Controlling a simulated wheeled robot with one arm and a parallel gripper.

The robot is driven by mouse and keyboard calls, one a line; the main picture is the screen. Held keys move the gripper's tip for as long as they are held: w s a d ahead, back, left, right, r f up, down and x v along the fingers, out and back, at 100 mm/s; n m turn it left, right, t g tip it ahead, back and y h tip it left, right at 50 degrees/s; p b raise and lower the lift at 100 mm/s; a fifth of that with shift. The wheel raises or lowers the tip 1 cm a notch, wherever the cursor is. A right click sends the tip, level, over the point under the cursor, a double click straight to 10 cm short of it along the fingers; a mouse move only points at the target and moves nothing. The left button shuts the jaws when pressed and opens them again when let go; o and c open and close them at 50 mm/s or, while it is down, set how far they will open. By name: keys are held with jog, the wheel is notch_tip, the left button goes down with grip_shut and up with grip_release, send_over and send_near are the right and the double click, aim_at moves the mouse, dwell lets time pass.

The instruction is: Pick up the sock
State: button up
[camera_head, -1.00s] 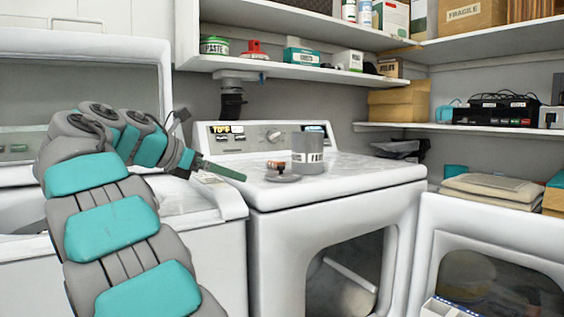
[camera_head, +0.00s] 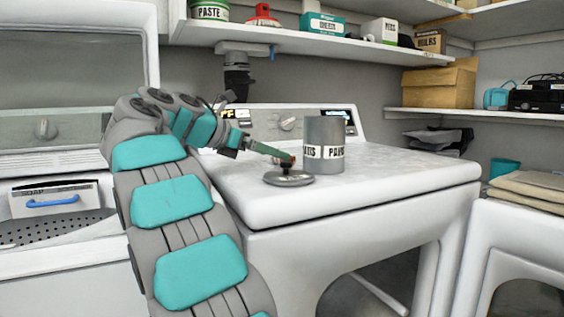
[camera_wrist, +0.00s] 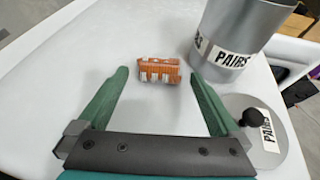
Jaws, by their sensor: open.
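A small orange rolled bundle with white marks, which looks like the sock (camera_wrist: 159,70), lies on the white machine top in the wrist view. My gripper (camera_wrist: 161,77) is open, with its green fingers on either side of the bundle's near edge. The bundle is not clasped, and a gap shows on each side. In the head view my gripper (camera_head: 289,159) reaches over the machine top from the left. The bundle is partly hidden there by the fingers and the lid's knob.
A grey canister (camera_head: 325,135) labelled PAIRS stands just right of the bundle. Its round lid (camera_head: 289,179) with a black knob lies nearer, close to my right finger in the wrist view. The washer top (camera_head: 395,180) is clear to the right. Shelves (camera_head: 320,45) hang behind.

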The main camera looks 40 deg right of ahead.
jog(key=x, duration=0.4)
jog(key=shift+b, duration=0.4)
jog(key=c, duration=1.2)
jog(key=shift+w+r+p, duration=0.1)
jog(key=shift+r+p, duration=0.9)
jog(key=shift+r, duration=0.7)
jog(key=shift+a+r, duration=0.2)
jog(key=shift+r, duration=0.05)
jog(key=a+p, duration=0.3)
jog(key=a, duration=1.4)
jog(key=shift+w+a+f, duration=0.15)
jog(key=shift+w+a, duration=0.2)
jog(key=shift+w, duration=0.1)
